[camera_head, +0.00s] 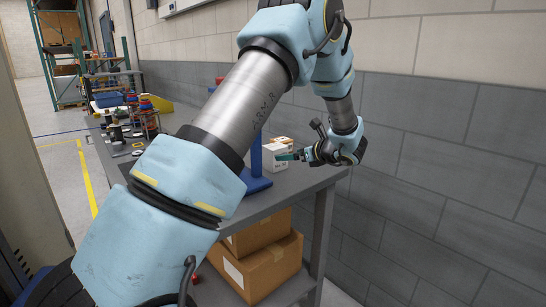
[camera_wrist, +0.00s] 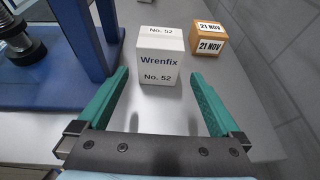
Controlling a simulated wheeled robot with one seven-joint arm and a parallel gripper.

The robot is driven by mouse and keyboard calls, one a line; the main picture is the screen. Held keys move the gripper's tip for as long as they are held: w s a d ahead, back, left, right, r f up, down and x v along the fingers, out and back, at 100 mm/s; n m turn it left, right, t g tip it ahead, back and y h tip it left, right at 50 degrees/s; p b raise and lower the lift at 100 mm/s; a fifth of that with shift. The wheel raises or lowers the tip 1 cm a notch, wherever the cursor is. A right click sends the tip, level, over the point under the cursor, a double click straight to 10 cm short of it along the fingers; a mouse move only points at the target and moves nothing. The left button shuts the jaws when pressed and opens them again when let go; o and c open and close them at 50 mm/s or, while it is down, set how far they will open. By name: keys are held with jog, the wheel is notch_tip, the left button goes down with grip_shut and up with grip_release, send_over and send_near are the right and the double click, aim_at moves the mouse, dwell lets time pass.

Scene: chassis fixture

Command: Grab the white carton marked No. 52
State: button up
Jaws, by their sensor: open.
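The white carton (camera_wrist: 160,58) marked "Wrenfix" and "No. 52" stands upright on the grey bench in the wrist view. My gripper (camera_wrist: 162,88) is open, with one green finger to the left of the carton and one to the right. The carton stands at the far end of the gap between the fingertips. I see bare bench between the carton and the gripper's palm.
A brown box (camera_wrist: 208,38) marked "21 NOV" stands just right of and behind the carton. A blue stand (camera_wrist: 75,60) with a broad base is close on the left. The grey bench (camera_head: 305,182) ends near a block wall. Cardboard boxes (camera_head: 262,268) sit on the shelf below.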

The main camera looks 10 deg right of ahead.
aim_at(275, 155)
jog(key=p+x, duration=0.1)
jog(key=x, duration=0.3)
jog(key=shift+w+a, duration=0.2)
jog(key=shift+w, duration=0.05)
jog(key=p+x, duration=0.2)
jog(key=x, duration=0.2)
jog(key=shift+w+a+r, duration=0.1)
jog(key=shift+w, duration=0.1)
jog(key=shift+w+a+f, duration=0.15)
jog(key=shift+w+f, duration=0.1)
jog(key=shift+w, duration=0.05)
jog(key=c, duration=1.5)
